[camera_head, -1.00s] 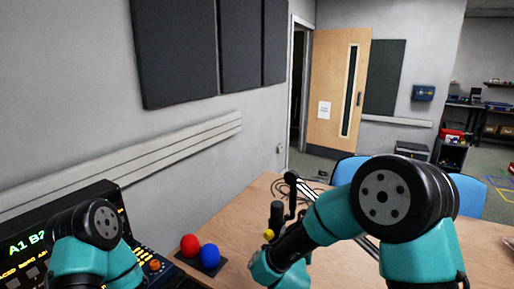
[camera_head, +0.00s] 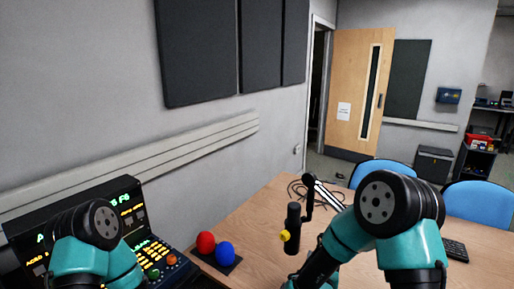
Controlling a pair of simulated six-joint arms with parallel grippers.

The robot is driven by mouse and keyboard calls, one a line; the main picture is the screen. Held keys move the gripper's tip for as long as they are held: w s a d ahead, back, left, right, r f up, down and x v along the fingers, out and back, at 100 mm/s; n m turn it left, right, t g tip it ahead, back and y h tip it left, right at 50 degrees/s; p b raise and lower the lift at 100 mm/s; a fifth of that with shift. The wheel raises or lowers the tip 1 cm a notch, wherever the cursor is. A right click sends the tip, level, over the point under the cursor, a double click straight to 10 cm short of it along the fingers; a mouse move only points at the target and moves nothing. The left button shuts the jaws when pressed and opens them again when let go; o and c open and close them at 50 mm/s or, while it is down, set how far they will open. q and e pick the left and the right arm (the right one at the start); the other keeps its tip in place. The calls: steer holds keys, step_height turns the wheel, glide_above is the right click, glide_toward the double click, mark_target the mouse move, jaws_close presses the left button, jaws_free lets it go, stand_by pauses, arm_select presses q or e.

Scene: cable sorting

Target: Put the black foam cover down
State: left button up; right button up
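I cannot make out a separate black foam cover. A black upright cylinder (camera_head: 293,215), which looks like a microphone, stands over the table with a yellow piece (camera_head: 285,236) at its side. I cannot tell whether its dark top is foam.
A console (camera_head: 128,206) with lit text stands at the left. A red ball (camera_head: 206,242) and a blue ball (camera_head: 225,254) sit on a dark base beside it. Cables lie behind the microphone. A keyboard (camera_head: 456,251) is at the right. The wooden table (camera_head: 262,222) is clear left of the microphone.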

stand_by(0.8)
steer(key=s+a+f+n+y, duration=0.1)
steer(key=a+f+n+y, duration=0.1)
steer(key=a+n+y, duration=0.2)
steer(key=s+a+f+n+y, duration=0.1)
steer(key=a+n+y, duration=0.3)
steer(key=a+y, duration=0.4)
steer(key=a+f, duration=0.1)
steer(key=a, duration=0.2)
steer(key=shift+s+a+g, duration=0.25)
steer(key=shift+s+g, duration=0.05)
steer(key=w+a+f+n+g+y, duration=0.3)
steer(key=w+f+n+g+y, duration=0.1)
steer(key=w+f+y, duration=0.1)
steer(key=shift+a+f+n+y, duration=0.35)
steer(key=shift+f+y, duration=0.25)
steer(key=shift+f, duration=0.15)
steer(key=shift+w, duration=0.1)
steer(key=s+d+r+m+t+h, duration=0.2)
steer(key=s+d+r+m+h, duration=0.1)
steer(key=s+r+m+h, duration=0.1)
steer(key=s+d+r+m+t+h, duration=0.3)
steer(key=s+d+r+m+h, duration=0.1)
steer(key=r+h, duration=0.3)
step_height(320, 180, up, 2)
steer(key=shift+d+r, duration=0.1)
steer(key=shift+d, duration=0.15)
steer(key=shift+w, duration=0.15)
